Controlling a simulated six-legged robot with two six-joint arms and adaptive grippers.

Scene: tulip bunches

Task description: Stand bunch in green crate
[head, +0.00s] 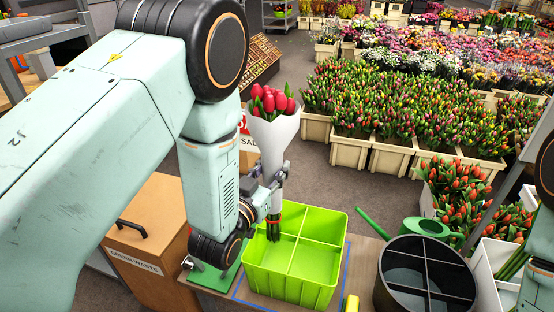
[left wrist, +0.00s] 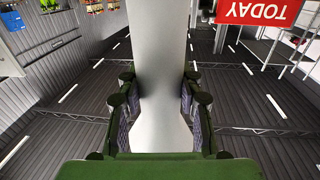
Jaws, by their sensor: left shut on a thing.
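My left gripper (head: 273,190) is shut around the lower part of a bunch of red tulips (head: 270,103) in a white paper wrap (head: 273,143). The bunch is upright, blooms on top. Its stem end (head: 273,229) hangs at the back left compartment of the bright green crate (head: 318,292); I cannot tell whether it touches the floor. The crate has several compartments and holds nothing else that I can see. In the left wrist view the gripper (left wrist: 158,105) has a finger on each side of the pale wrap (left wrist: 158,45). My right gripper is out of view.
A black divided bucket (head: 425,275) and a green watering can (head: 425,228) stand right of the crate. A wooden green-waste bin (head: 150,245) is at left. Many tulip crates (head: 390,155) fill the background.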

